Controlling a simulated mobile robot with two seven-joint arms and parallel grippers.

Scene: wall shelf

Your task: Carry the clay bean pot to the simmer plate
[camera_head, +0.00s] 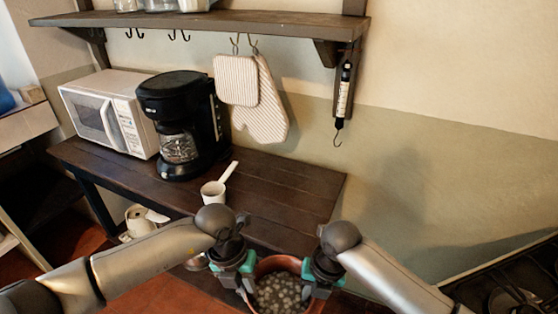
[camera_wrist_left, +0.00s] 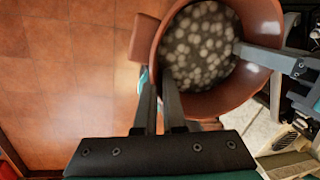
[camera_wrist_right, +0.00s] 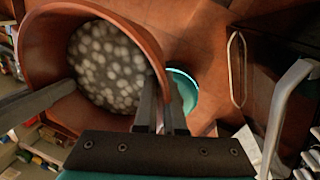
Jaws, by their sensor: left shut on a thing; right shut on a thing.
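The clay bean pot (camera_head: 262,266) is reddish-brown and open-topped, with pale beans in dark liquid. It is at the bottom centre of the head view, held up between my two grippers. My left gripper (camera_head: 243,288) is shut on its left side and my right gripper (camera_head: 312,288) on its right side. The pot also fills the upper part of the left wrist view (camera_wrist_left: 232,98) and the left part of the right wrist view (camera_wrist_right: 38,42). Its underside is hidden. I cannot clearly make out the simmer plate; a dark stove (camera_head: 480,275) is cut off at the lower right.
Oven mitts (camera_head: 262,105) hang below a wall shelf (camera_head: 210,19). Tiled floor (camera_wrist_left: 70,80) lies below. A teal round thing (camera_wrist_right: 184,88) sits beyond the pot.

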